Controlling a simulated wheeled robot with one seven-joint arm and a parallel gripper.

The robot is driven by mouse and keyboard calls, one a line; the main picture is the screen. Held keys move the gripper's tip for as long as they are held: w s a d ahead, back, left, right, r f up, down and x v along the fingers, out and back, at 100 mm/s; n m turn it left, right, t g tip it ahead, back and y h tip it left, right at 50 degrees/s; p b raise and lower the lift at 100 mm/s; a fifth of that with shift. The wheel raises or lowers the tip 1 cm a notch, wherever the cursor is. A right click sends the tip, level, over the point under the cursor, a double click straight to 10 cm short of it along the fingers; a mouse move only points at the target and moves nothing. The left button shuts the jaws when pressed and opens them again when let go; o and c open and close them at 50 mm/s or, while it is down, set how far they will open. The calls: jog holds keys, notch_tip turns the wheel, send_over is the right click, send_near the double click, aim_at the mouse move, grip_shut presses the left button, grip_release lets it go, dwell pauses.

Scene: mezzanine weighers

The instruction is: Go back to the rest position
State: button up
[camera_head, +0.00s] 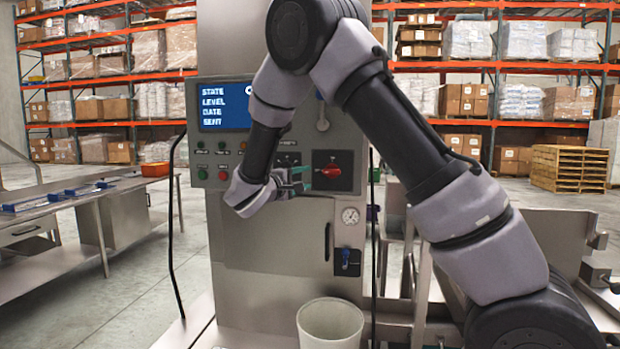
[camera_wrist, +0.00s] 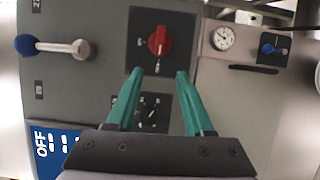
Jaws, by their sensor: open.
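My gripper (camera_wrist: 160,95) is open, its two green fingers apart with nothing between them. In the head view my gripper (camera_head: 296,180) is in front of the control panel, just left of the red rotary knob (camera_head: 331,170). In the wrist view the red knob (camera_wrist: 159,41) sits beyond the fingertips on a dark plate, and a smaller black dial (camera_wrist: 150,115) shows between the fingers. I cannot tell whether a fingertip touches the panel. The grey machine (camera_head: 285,240) carries a blue screen (camera_head: 224,107) with white text.
A blue-tipped lever (camera_wrist: 50,46), a round gauge (camera_head: 350,215) and a small blue valve handle (camera_head: 346,257) are on the machine. A pale bin (camera_head: 330,325) stands at its foot. A steel bench (camera_head: 75,205) is at left. Pallet racks stand behind, with wooden pallets (camera_head: 570,168) at right.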

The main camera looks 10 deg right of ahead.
jog(key=shift+s, duration=0.1)
jog(key=s+d+r+m+g+y, duration=0.1)
jog(key=s+d+m+g+y, duration=0.1)
jog(key=s+d+m+g, duration=0.45)
jog(key=s+d+m+g+y, duration=0.1)
jog(key=s+d+g, duration=0.2)
jog(key=s+d, duration=0.7)
jog(key=s+r+m+t+y, duration=0.1)
jog(key=s+r+m+y, duration=0.2)
jog(key=s+y, duration=0.2)
jog(key=s+a+r+m+t+y, duration=0.1)
jog(key=s+y, duration=0.4)
jog(key=s, duration=0.6)
jog(key=shift+s+r+m+t+y, duration=0.15)
jog(key=shift+r+m+t+y, duration=0.3)
jog(key=shift+r+m, duration=0.8)
jog(key=shift+a, duration=0.1)
